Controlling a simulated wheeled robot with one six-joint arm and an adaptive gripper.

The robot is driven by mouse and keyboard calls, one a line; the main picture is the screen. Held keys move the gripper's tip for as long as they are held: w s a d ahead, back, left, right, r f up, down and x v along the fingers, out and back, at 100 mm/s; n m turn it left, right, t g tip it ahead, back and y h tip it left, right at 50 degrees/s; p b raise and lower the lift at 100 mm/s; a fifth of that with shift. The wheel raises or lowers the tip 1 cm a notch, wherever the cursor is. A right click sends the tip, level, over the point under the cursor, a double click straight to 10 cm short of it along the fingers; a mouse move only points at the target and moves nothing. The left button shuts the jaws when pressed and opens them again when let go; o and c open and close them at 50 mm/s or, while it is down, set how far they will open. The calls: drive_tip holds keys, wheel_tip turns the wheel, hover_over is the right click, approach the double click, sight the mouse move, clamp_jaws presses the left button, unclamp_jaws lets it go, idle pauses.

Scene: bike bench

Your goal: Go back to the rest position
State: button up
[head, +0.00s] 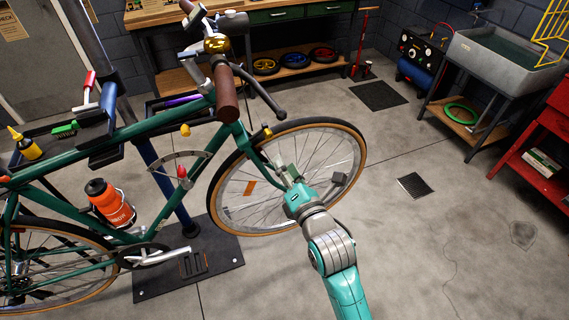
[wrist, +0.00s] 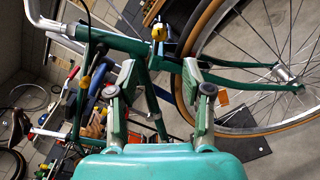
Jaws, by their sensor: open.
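My gripper (head: 290,176) is in front of the front wheel of a green bicycle in the head view. In the wrist view my gripper (wrist: 166,88) shows two fingers spread apart with nothing held between them. The bicycle (head: 150,128) is held on a stand. Its front wheel (head: 349,142) is partly covered by my gripper and arm. In the wrist view the green frame and fork (wrist: 236,64) lie beyond the fingers. I cannot tell how wide the gap between gripper and wheel is.
An orange bottle (head: 108,203) sits on the bicycle frame. A tool tray (head: 75,147) is at the left. A workbench (head: 275,22) stands behind. A grey sink (head: 500,52) and a red cart (head: 535,135) are at the right. The floor (head: 450,235) at the right is mostly clear.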

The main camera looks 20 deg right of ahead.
idle(0.4)
drive_tip(key=s+f+m+g, duration=0.1)
drive_tip(key=s+f+m, duration=0.5)
drive_tip(key=s, duration=0.4)
drive_tip(key=s+f+m+g, duration=0.1)
drive_tip(key=s+f+m, duration=0.45)
drive_tip(key=s, duration=0.35)
drive_tip(key=s+r+m+g, duration=0.1)
drive_tip(key=s+m, duration=1.3)
drive_tip(key=s, duration=0.8)
drive_tip(key=shift+r, duration=0.3)
